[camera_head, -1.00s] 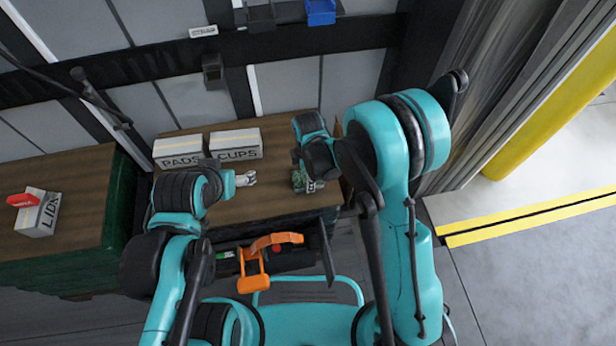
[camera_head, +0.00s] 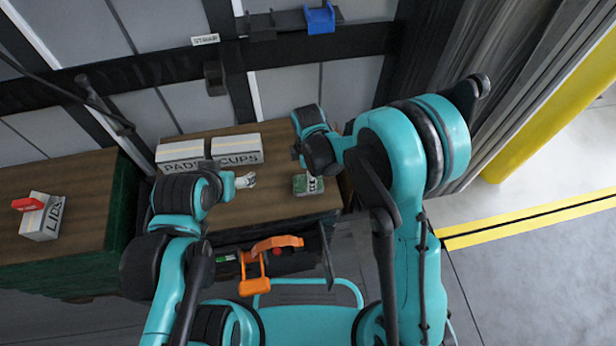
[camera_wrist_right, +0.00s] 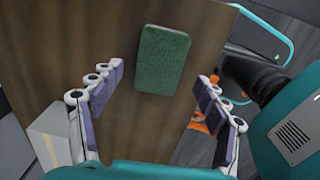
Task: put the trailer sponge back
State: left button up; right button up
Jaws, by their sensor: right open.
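The green sponge (camera_wrist_right: 164,60) lies flat on the brown tabletop in the right wrist view. In the head view the sponge (camera_head: 302,188) is near the front right corner of the table, partly covered by pale finger parts. My right gripper (camera_wrist_right: 160,112) is open, with its fingers spread on either side below the sponge in the wrist picture; nothing is between them. In the head view the right gripper (camera_head: 312,178) is mostly hidden by its wrist. My left gripper (camera_head: 246,180) is over the table, left of the sponge; whether its small pale fingers are open is unclear.
PADS (camera_head: 180,152) and CUPS (camera_head: 236,149) boxes stand at the table's back. A LIDS box (camera_head: 42,220) with a red item stands on the left table. A dark tray (camera_head: 295,262) holds an orange item (camera_head: 254,270). A blue holder (camera_head: 320,18) is on the wall.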

jog(key=s+d+r+m+t+p, duration=0.1)
jog(key=s+d+r+m, duration=0.15)
jog(key=r, duration=0.35)
jog(key=s+d+r+m+t, duration=0.1)
jog(key=d+r+m, duration=0.3)
jog(key=r, duration=0.3)
jog(key=s+d+r+m+t+p, duration=0.1)
jog(key=s+d+r+m, duration=0.1)
jog(key=d+r+m, duration=0.3)
jog(key=s+d+r+m+t, duration=0.4)
jog(key=s+d+m, duration=0.2)
jog(key=s+m, duration=0.1)
jog(key=shift+d+m, duration=0.15)
jog(key=shift+m, duration=0.7)
jog(key=shift+s+r, duration=0.1)
